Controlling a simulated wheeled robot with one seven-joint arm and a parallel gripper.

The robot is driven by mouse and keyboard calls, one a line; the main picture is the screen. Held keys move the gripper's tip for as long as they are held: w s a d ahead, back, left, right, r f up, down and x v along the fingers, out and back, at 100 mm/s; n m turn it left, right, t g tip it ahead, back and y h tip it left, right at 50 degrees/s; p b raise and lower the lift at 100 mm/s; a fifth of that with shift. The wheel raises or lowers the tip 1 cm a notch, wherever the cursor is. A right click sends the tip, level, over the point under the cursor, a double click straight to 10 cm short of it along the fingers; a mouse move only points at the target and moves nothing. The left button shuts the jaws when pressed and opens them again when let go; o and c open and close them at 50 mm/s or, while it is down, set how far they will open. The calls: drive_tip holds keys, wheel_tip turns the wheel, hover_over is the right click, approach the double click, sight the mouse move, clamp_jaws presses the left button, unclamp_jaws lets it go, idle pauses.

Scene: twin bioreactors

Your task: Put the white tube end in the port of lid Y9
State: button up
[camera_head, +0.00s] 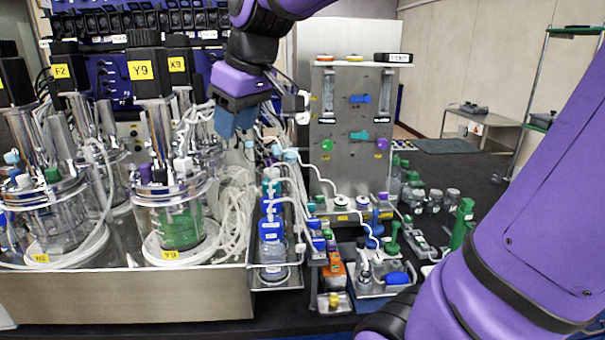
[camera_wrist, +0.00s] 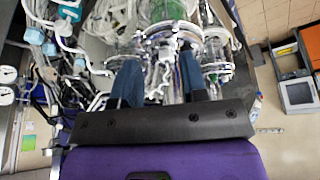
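The Y9 vessel's lid (camera_head: 172,186) is a round steel plate at the left in the head view. It carries a motor with a yellow Y9 label (camera_head: 140,70), a purple fitting (camera_head: 145,173) and a white fitting (camera_head: 183,165). An open port cannot be made out. White tubing (camera_head: 240,205) hangs in loops right of the vessel; I cannot tell which end is the white tube end. My gripper (camera_head: 232,122) points down above and right of the lid. In the wrist view, its two blue fingers (camera_wrist: 160,88) are apart with nothing seen held; steel vessel parts show beyond them.
The W2 vessel (camera_head: 55,215) stands left of Y9 in a steel tray (camera_head: 130,297). Blue-capped bottles (camera_head: 272,235) and a grey panel (camera_head: 350,130) with knobs stand to the right. Tubes crowd the space below my gripper. Small bottles and tools cover the dark bench at right.

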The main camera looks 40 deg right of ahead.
drive_tip(key=s+d+f+m, duration=0.1)
drive_tip(key=s+f+m, duration=0.1)
drive_tip(key=s, duration=0.5)
drive_tip(key=s+d+f+m+h, duration=0.1)
drive_tip(key=s+d+f+m, duration=0.1)
drive_tip(key=s+f, duration=0.2)
drive_tip(key=s, duration=0.3)
drive_tip(key=shift+s+f+t, duration=0.2)
drive_tip(key=shift+s+t, duration=0.05)
drive_tip(key=shift+t, duration=0.15)
